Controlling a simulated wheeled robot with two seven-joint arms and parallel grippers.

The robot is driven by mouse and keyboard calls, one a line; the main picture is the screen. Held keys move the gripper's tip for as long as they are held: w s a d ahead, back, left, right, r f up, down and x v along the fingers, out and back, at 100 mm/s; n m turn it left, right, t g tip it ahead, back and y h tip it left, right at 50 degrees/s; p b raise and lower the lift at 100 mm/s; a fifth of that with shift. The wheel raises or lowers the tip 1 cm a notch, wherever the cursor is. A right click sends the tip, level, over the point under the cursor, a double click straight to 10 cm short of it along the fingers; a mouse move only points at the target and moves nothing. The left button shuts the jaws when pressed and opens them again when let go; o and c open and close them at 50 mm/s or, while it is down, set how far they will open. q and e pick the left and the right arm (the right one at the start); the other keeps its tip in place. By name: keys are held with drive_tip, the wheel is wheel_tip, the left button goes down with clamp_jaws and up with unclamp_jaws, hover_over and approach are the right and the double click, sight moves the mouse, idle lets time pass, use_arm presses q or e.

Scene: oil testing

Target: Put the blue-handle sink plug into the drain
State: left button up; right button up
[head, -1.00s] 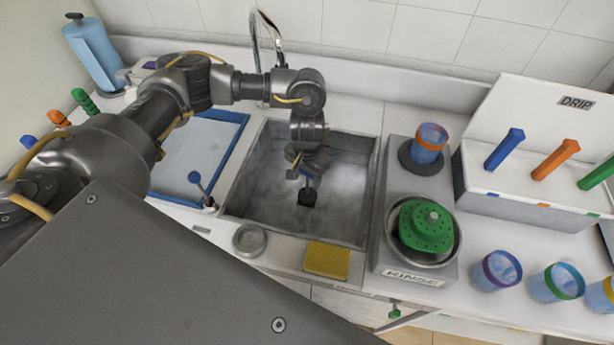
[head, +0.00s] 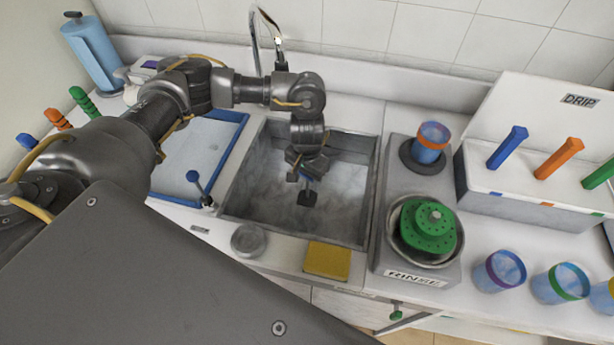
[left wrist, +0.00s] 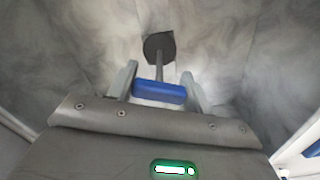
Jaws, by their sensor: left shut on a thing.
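My left gripper (head: 308,178) reaches down into the grey sink (head: 265,198) and is shut on the blue handle of the sink plug. In the left wrist view the blue handle (left wrist: 160,92) sits between the two fingers (left wrist: 158,84). A thin stem runs from it to a dark round plug end (left wrist: 158,46). In the head view the dark plug (head: 307,198) hangs below the fingers, over the sink floor. I cannot tell whether it touches the floor. The drain is not distinguishable in either view. My right gripper is not in view.
A metal faucet (head: 256,40) rises behind. A yellow sponge (head: 327,260) and round metal dish (head: 248,240) lie in front. The rinse station (head: 407,269) stands right.

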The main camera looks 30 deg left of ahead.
use_arm(q)
drive_tip(key=o, duration=1.4)
drive_tip(key=shift+o, duration=0.2)
wheel_tip(320, 180, up, 11)
drive_tip(key=shift+f+p, duration=0.15)
drive_tip(key=shift+p, duration=0.15)
